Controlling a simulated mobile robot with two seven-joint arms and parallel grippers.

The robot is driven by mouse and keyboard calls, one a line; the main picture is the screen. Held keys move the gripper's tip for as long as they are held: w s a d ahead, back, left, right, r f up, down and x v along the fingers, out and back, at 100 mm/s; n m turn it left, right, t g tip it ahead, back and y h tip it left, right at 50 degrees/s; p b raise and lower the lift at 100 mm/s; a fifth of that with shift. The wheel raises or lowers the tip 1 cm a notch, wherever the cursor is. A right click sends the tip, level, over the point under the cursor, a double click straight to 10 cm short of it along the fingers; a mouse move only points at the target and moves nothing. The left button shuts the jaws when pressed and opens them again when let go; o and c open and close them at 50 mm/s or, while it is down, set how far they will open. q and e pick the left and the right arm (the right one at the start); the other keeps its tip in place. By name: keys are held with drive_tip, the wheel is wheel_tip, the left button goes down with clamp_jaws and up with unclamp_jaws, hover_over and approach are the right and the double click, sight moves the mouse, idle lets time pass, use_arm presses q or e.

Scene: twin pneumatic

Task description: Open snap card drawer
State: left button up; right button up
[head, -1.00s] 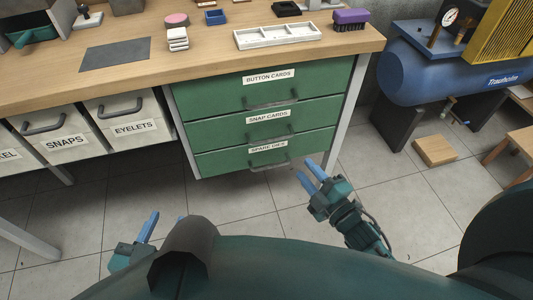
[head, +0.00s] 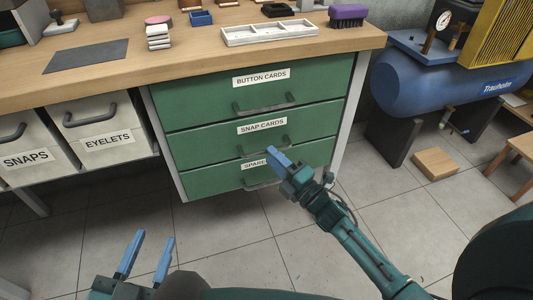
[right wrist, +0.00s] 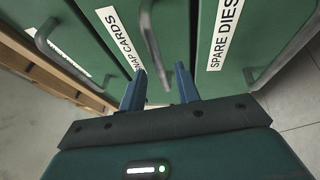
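The snap card drawer (head: 190,146) is the middle one of three green drawers under the bench, flush with its neighbours. Its grey bar handle (head: 283,138) is partly hidden by my right gripper in the head view. My right gripper (head: 277,154) is in front of the lower part of this drawer. In the right wrist view its blue fingers (right wrist: 158,84) are apart, with the snap drawer's handle (right wrist: 150,40) just beyond and roughly between the tips. I cannot tell whether they touch it. My left gripper (head: 148,242) is open and empty, low at the left, away from the drawers.
The button cards drawer (head: 320,88) is above and the spare dies drawer (head: 205,180) below, each with a similar handle. White bins (head: 105,130) stand left. A blue compressor (head: 430,85) and wooden block (head: 435,163) are at right. The floor in front is clear.

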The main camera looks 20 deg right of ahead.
drive_tip(key=shift+x, duration=1.8)
drive_tip(key=shift+c, duration=0.5)
clamp_jaws()
